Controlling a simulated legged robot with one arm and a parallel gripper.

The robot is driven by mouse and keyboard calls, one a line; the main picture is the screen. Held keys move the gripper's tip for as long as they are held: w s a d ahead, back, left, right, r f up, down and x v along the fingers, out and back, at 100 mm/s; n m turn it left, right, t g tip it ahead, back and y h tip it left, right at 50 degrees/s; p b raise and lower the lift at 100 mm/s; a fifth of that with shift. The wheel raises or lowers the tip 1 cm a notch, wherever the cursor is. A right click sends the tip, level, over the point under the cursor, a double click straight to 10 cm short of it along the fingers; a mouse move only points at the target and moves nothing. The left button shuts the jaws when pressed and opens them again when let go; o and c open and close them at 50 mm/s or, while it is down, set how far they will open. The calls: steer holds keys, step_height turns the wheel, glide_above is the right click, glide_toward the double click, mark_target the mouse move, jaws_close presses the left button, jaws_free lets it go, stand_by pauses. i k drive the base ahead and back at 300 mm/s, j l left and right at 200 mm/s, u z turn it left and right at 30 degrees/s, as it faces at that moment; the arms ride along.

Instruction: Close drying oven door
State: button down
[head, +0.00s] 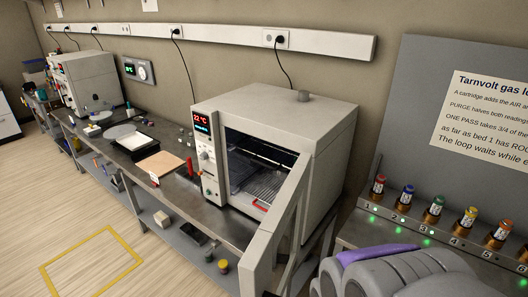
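The drying oven (325,140) is a light grey box on the steel bench, with a red 22 °C readout (201,120) on its front panel. Its door (275,238) stands wide open, swung out from the right side of the opening toward the camera. Wire racks (262,178) show inside the dark chamber. A small red piece (261,205) shows low at the opening, partly behind the door; I cannot tell what it is part of. The door's inner face is seen edge-on or hidden.
The bench (217,195) carries a tan board (160,164) and a red upright item (190,166) left of the oven. A row of numbered, coloured-top cartridges (435,209) stands at the right. The floor with a yellow outlined rectangle (92,265) is clear at lower left.

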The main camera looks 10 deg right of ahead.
mark_target(265, 268)
steer(key=k+j+z, duration=0.15)
steer(key=k+j, duration=0.2)
steer(key=k+j+z, duration=0.15)
steer(key=k+j, duration=0.15)
steer(key=k, duration=0.3)
